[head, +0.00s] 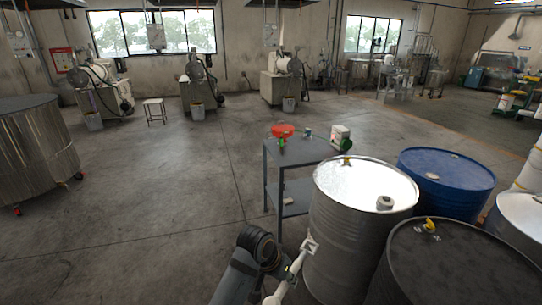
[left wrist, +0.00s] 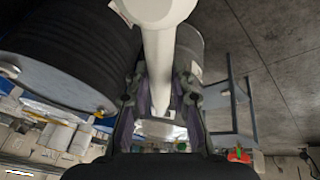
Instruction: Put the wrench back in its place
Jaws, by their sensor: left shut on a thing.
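My left gripper (head: 289,268) is low in the middle of the head view, left of the silver drum. In the left wrist view its fingers (left wrist: 162,108) are shut around a pale, long-shafted thing (left wrist: 160,62), which I take for the wrench. Its wide end is at the top of that view. In the head view the pale shaft (head: 279,288) slants up beside the drum; part of it is hidden by the gripper and the frame edge. I cannot make out the wrench's place. My right gripper is not in view.
A grey two-level table (head: 300,152) holds a red dish (head: 282,130) and a white-and-green container (head: 340,137). The silver drum (head: 345,240), blue drum (head: 446,170) and dark drum (head: 455,265) crowd the right.

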